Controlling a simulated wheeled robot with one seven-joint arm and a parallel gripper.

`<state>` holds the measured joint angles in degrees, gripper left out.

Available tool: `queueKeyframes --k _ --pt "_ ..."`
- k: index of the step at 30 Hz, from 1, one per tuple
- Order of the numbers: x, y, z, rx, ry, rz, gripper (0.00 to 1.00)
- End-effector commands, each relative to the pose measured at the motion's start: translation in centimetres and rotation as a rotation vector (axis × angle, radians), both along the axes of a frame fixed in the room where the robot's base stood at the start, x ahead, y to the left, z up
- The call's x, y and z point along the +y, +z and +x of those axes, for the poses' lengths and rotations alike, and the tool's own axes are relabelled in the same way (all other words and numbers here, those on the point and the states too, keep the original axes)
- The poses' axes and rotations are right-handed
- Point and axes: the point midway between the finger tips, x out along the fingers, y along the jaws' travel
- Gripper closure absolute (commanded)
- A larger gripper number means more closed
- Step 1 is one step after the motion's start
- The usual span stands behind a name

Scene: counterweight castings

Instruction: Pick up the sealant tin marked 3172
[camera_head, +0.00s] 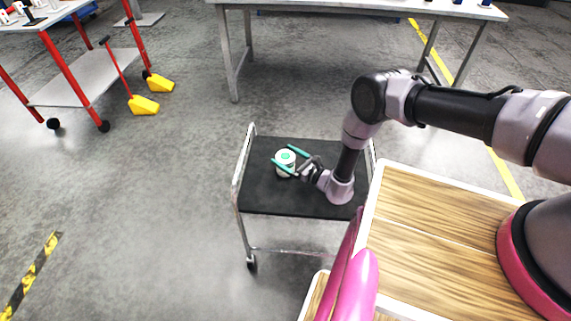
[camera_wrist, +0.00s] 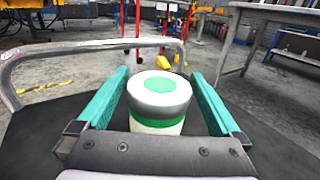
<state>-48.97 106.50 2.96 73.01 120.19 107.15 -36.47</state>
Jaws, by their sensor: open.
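A white tin (camera_head: 285,158) with a green disc on its lid stands upright on the black top of a small wheeled cart (camera_head: 313,205). In the wrist view the tin (camera_wrist: 159,100) shows a grey upper band and a green lower band; no number can be read on it. My gripper (camera_head: 283,160) is open, with one green finger on each side of the tin. In the wrist view the gripper (camera_wrist: 160,95) has a visible gap between each finger and the tin. The tin's lower part is hidden behind the gripper's body.
The cart has a metal rail (camera_wrist: 60,50) around its edge, beyond the tin. A long table (camera_head: 350,12) is at the back. The rest of the cart top is clear.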

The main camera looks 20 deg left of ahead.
Motion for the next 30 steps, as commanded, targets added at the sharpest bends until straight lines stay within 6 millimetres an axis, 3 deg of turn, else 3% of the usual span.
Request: queueKeyframes --k 1,2,6,8,9,20,30 --pt "0.0 0.0 0.0 0.000 0.000 0.000 0.00" --pt "0.0 0.0 0.0 0.000 0.000 0.000 0.08" --pt "0.0 0.0 0.0 0.000 0.000 0.000 0.61" --pt "0.0 0.0 0.0 0.000 0.000 0.000 0.84" --pt "0.0 0.0 0.0 0.000 0.000 0.001 0.89" --pt "0.0 1.0 0.2 0.000 -0.002 0.002 0.89" --pt "0.0 7.2 0.2 0.000 -0.003 0.002 0.89"
